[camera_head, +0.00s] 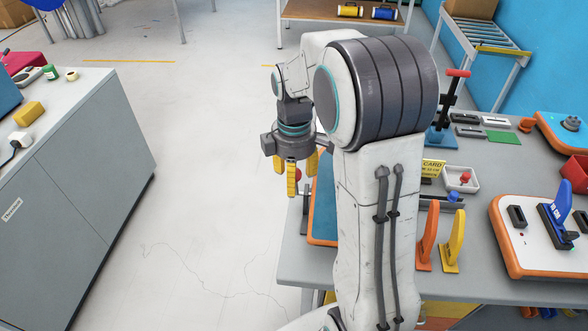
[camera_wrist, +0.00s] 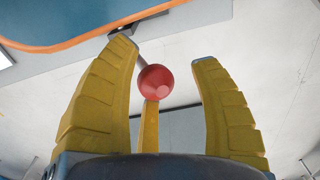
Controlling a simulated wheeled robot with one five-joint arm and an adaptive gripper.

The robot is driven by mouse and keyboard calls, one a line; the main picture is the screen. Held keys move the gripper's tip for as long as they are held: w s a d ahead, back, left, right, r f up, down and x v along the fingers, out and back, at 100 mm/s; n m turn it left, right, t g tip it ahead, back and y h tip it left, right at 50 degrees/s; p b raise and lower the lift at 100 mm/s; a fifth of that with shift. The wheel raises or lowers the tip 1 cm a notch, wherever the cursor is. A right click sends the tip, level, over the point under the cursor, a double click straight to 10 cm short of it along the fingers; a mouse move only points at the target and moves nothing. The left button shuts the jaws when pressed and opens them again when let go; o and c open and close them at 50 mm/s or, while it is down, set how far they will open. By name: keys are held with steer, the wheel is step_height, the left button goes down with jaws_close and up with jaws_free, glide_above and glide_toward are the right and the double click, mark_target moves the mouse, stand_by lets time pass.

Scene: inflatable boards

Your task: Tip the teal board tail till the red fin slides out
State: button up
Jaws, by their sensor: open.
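A teal board (camera_head: 322,205) with an orange rim lies at the table's left edge, mostly hidden behind my arm. A teal surface with an orange rim (camera_wrist: 60,22) crosses the top left of the wrist view. My gripper (camera_head: 292,178) hangs just left of this board, its yellow fingers open and pointing down. In the wrist view, a red ball knob (camera_wrist: 156,82) on a grey rod appears between the spread fingers (camera_wrist: 165,52); I cannot tell whether they touch it. I cannot make out a red fin in the board.
A white board (camera_head: 522,255) with a blue fin (camera_head: 562,203) lies at the table's right. An orange fin (camera_head: 427,238) and a yellow fin (camera_head: 454,240) stand beside my arm. Another teal board (camera_head: 556,126) is farther back. A grey cabinet (camera_head: 85,175) stands left; open floor lies between.

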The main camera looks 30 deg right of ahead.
step_height(320, 180, up, 12)
stand_by(0.6)
stand_by(0.5)
